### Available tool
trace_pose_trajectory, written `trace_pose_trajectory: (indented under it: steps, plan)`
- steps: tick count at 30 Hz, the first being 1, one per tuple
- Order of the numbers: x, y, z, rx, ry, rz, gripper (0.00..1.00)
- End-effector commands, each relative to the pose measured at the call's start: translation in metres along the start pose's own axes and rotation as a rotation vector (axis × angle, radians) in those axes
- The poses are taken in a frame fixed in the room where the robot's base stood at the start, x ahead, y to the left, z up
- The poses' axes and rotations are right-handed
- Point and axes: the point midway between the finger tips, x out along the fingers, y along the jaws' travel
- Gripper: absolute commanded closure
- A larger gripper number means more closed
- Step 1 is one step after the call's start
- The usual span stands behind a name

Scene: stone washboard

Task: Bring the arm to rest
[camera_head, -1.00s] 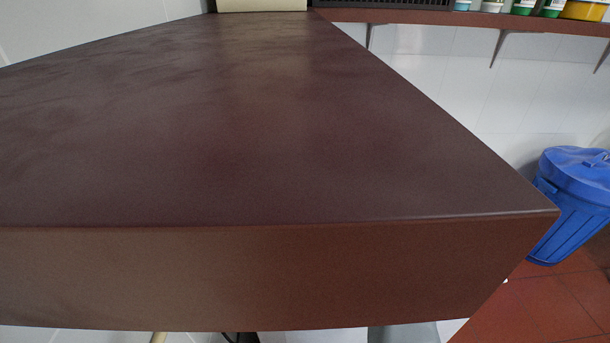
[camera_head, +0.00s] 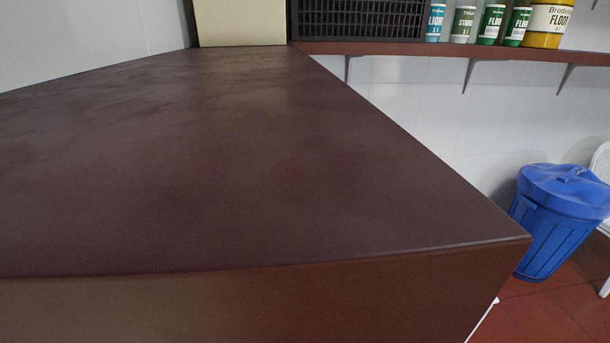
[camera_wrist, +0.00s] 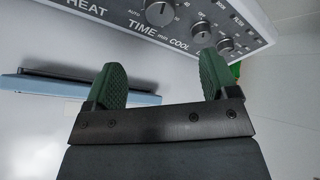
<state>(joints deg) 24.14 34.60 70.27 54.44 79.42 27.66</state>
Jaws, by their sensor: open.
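My gripper (camera_wrist: 161,85) shows in the wrist view with its two green fingers spread apart. It is open, and nothing is between the fingers. Beyond the fingertips is a grey control panel (camera_wrist: 190,22) with several knobs and the words HEAT, TIME and COOL. The head view does not show my arm or gripper. It shows a bare dark brown countertop (camera_head: 220,160).
A blue bin (camera_head: 558,215) stands on the red tiled floor right of the counter. A shelf (camera_head: 450,50) at the back holds several bottles and a yellow tub (camera_head: 547,25). A blue-edged flat object (camera_wrist: 75,88) lies left of my fingers.

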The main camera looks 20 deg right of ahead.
Motion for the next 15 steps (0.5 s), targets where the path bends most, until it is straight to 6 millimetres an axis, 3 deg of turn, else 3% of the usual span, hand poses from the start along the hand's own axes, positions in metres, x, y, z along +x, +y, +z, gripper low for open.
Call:
trace_pose_trajectory:
  steps: [5, 7, 11, 15]
  plan:
    - [0.000, 0.000, 0.000, -0.011, 0.001, -0.001, 0.20]
    - [0.003, 0.006, -0.010, -0.064, 0.044, 0.018, 0.20]
    - [0.017, 0.057, -0.025, -0.112, 0.111, 0.154, 0.20]
    - [0.016, 0.107, 0.008, -0.284, 0.190, 0.356, 0.20]
